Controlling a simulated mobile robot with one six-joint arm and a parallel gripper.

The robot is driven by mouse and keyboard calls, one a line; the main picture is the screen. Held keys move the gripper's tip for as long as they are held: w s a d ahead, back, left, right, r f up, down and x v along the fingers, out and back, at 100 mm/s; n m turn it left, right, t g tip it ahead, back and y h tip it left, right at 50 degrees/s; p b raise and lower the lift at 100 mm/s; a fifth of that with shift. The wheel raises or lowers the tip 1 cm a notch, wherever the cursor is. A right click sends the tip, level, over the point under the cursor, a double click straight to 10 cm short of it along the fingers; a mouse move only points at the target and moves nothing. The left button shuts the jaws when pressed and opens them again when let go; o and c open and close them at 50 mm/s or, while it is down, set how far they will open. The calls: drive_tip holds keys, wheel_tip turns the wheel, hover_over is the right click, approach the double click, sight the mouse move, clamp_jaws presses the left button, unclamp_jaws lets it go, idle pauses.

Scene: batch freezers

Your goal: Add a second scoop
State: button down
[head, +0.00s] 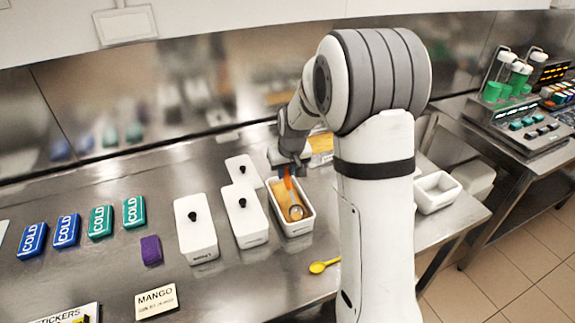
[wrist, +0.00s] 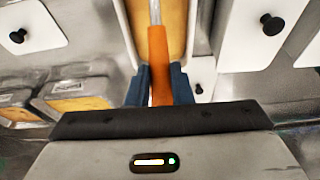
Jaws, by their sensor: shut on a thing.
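My gripper (wrist: 160,88) is shut on the orange handle of a scoop (wrist: 158,55). In the head view the gripper (head: 289,165) is over the back end of an open white tub (head: 310,223) with orange-yellow contents. The scoop's round metal head (head: 296,212) is down at the contents near the tub's front end. I cannot tell how deep it sits or whether it holds anything. In the wrist view the tub's contents (wrist: 178,20) show behind the handle, and the scoop's head is out of frame.
Lidded white tubs (head: 245,215) (head: 196,230) stand left of the open tub. A yellow spoon (head: 322,267) lies in front. A mango sign (head: 156,301), cold packs (head: 100,222) and a purple block (head: 151,250) lie to the left.

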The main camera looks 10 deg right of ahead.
drive_tip(key=shift+w+a+f+g+p, duration=0.15)
drive_tip(key=shift+w+f+g+p, duration=0.6)
drive_tip(key=shift+p, duration=1)
drive_tip(key=shift+g, duration=0.35)
drive_tip(key=shift+w+a+r+p, duration=0.1)
drive_tip(key=shift+w+r+p, duration=0.25)
drive_tip(key=shift+r, duration=0.35)
drive_tip(key=shift+w+d+r+p, duration=0.1)
drive_tip(key=shift+r+p, duration=0.4)
drive_tip(key=shift+r, duration=0.25)
drive_tip(key=shift+w+a+r+p, duration=0.1)
drive_tip(key=shift+w+r+p, duration=0.25)
drive_tip(key=shift+r, duration=0.35)
drive_tip(key=g+p, duration=0.1)
drive_tip(key=p, duration=0.2)
drive_tip(key=shift+w+a, duration=0.1)
drive_tip(key=shift+w, duration=0.3)
drive_tip(key=shift+w+a+f+g+h, duration=0.15)
drive_tip(key=shift+w+g+h, duration=0.25)
drive_tip(key=shift+w+g, duration=0.6)
drive_tip(key=shift+g, duration=0.5)
